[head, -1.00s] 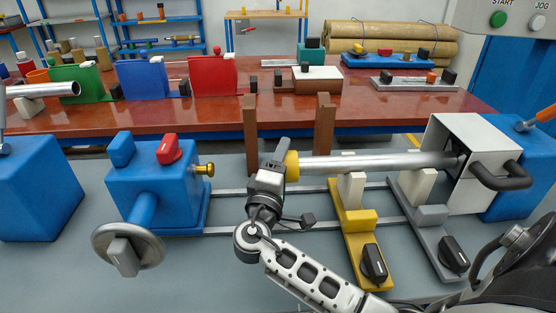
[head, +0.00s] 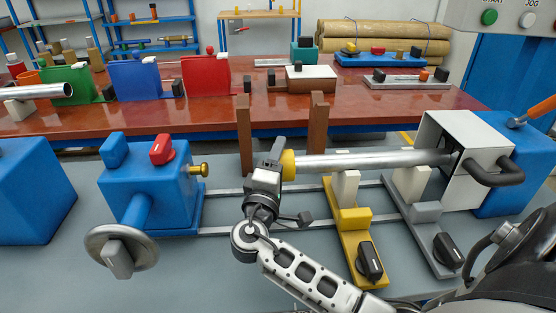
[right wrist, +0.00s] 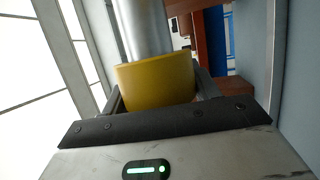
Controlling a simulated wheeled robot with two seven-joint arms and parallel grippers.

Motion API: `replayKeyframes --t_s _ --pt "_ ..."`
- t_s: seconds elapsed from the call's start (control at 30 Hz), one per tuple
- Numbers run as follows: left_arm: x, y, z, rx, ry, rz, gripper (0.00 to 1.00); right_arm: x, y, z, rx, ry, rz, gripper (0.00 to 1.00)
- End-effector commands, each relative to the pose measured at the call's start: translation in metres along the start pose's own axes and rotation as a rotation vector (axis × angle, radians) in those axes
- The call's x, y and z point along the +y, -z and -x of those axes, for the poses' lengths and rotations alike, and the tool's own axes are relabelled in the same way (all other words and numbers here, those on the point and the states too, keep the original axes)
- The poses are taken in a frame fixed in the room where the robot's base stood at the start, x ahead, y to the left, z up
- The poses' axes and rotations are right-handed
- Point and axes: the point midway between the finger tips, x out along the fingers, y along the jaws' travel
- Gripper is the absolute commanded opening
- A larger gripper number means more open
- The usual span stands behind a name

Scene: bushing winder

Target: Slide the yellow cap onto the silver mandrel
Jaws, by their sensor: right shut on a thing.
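The silver mandrel (head: 375,161) lies level, running left from the white box-shaped housing. The yellow cap (head: 288,165) is at the mandrel's left end, in line with it. My right gripper (head: 275,160) is shut on the cap from the left side. In the right wrist view the cap (right wrist: 155,82) sits between the fingers, and the mandrel (right wrist: 143,30) rises straight out beyond its rim. The cap and mandrel meet there; how far the cap covers the end is hidden. My left gripper is not in view.
A yellow support (head: 352,220) and a grey support (head: 427,210) stand under the mandrel. A blue tailstock (head: 150,185) with a handwheel (head: 122,250) stands left of my gripper. Two brown posts (head: 244,135) rise behind it. The white housing (head: 475,150) is at the right.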

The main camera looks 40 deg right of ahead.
Motion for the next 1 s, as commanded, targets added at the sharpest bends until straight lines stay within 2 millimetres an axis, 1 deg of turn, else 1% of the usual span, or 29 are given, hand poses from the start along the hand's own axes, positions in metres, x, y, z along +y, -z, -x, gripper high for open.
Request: replayKeyframes --t_s 0.17,0.6,1.0 --pt "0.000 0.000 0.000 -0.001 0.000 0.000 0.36 0.000 -0.002 -0.001 -0.003 -0.001 0.001 0.33" --pt "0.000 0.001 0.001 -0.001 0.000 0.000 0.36 0.000 -0.014 -0.005 -0.006 -0.001 0.002 0.33" --pt "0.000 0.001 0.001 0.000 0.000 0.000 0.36 0.000 -0.015 -0.006 -0.007 -0.002 0.002 0.33"
